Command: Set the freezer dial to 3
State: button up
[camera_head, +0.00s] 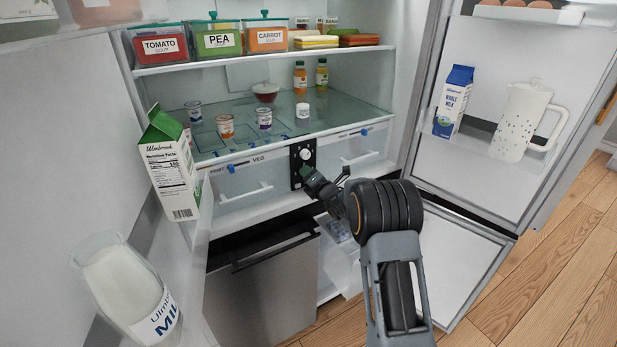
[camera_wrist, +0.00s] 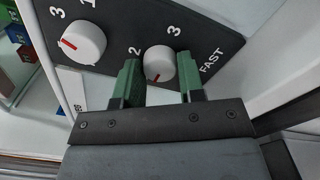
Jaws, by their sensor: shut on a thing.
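The dark control panel (camera_head: 295,172) is on the fridge's inner front, between the drawers. In the wrist view it carries two white dials. One dial (camera_wrist: 84,42) stands free, at the upper left; it also shows in the head view (camera_head: 305,154). The other dial (camera_wrist: 160,62) sits between the green fingertips of my gripper (camera_wrist: 158,82), which is shut on it. Its red mark points down in the wrist view, away from the printed 3 above it. A 2 and the word FAST are also printed around this dial. My gripper (camera_head: 307,174) hides this dial in the head view.
Clear drawers (camera_head: 245,184) flank the panel. Above is a glass shelf (camera_head: 270,112) with yogurt cups and bottles. The open right door (camera_head: 480,90) holds milk and a pitcher (camera_head: 521,120). A carton (camera_head: 170,170) and jug (camera_head: 125,285) stand at the left.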

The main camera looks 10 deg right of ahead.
jog(key=m+b, duration=0.1)
jog(key=b, duration=0.1)
jog(key=m+b, duration=0.1)
jog(key=m, duration=0.1)
jog(key=shift+f+m+b, duration=0.2)
jog(key=shift+m+b, duration=0.1)
jog(key=shift+b, duration=0.1)
jog(key=m+b, duration=0.2)
jog(key=m, duration=0.2)
jog(key=shift+r+m, duration=0.15)
jog(key=shift+m, duration=0.15)
jog(key=m, duration=0.4)
jog(key=shift+m+b, duration=0.3)
jog(key=m, duration=0.4)
jog(key=shift+r+p, duration=0.1)
jog(key=shift+p, duration=0.25)
jog(key=m+p, duration=0.1)
jog(key=m, duration=0.4)
jog(key=m+p, duration=0.2)
jog(key=m, duration=0.2)
jog(key=shift+m, duration=0.3)
jog(key=m+p, duration=0.1)
jog(key=m, duration=0.3)
jog(key=shift+p, duration=0.4)
jog(key=shift+m+p, duration=0.8)
jog(key=shift+m, duration=1.7)
